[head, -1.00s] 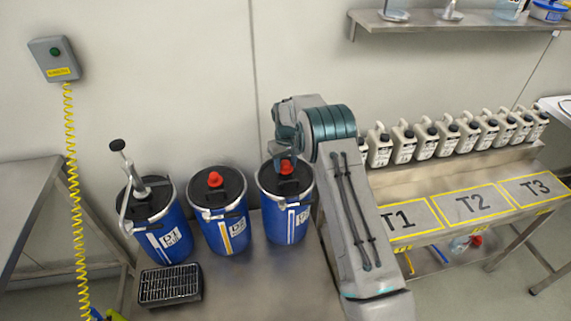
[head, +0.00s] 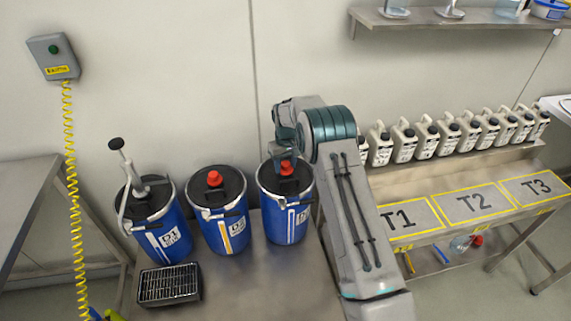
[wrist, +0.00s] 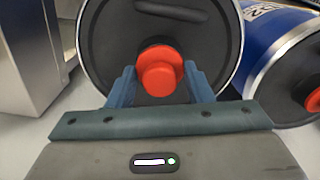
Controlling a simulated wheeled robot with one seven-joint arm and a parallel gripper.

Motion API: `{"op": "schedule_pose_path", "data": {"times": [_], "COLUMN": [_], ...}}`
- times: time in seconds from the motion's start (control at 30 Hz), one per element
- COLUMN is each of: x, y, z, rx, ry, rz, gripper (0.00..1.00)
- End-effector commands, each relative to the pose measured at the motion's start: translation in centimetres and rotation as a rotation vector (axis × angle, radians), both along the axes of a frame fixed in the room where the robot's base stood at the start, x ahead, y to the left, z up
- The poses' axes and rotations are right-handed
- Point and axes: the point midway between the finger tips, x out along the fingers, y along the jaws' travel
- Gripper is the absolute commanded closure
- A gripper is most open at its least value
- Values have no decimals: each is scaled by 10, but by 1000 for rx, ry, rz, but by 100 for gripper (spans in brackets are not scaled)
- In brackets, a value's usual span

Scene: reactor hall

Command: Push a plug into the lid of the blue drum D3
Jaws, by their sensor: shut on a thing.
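The blue drum D3 (head: 288,222) stands at the right of a row of blue drums, its black lid facing up. A red plug (head: 286,168) is at the lid, under my gripper (head: 287,155). In the wrist view my gripper (wrist: 161,88) is shut on the red plug (wrist: 160,72), with a blue finger on each side of it. The plug is over the black lid (wrist: 110,40) and looks in line with its opening. The opening is hidden behind the plug, so I cannot tell how deep it sits.
Drum D2 (head: 226,230) with its own red plug (head: 214,179) stands close at the left. Drum D1 (head: 166,240) has a pump (head: 128,165). A black grate (head: 170,284) lies in front. White canisters (head: 427,138) and marked places T1 to T3 are at the right.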

Motion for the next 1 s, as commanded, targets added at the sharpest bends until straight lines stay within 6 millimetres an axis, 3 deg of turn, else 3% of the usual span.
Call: {"op": "schedule_pose_path", "data": {"times": [0.27, 0.3, 0.37, 0.4, 0.77, 1.0], "x": [0, 0, 0, 0, 1, 1], "y": [0, 0, 0, 0, 0, 0], "z": [-1, -1, -1, -1, 6, 50], "rx": [0, 0, 0, 0, 1, 2], "ry": [0, 0, 0, 0, -2, -6], "rz": [0, 0, 0, 0, 0, 0], "gripper": [75, 48, 31, 28, 28, 28]}}
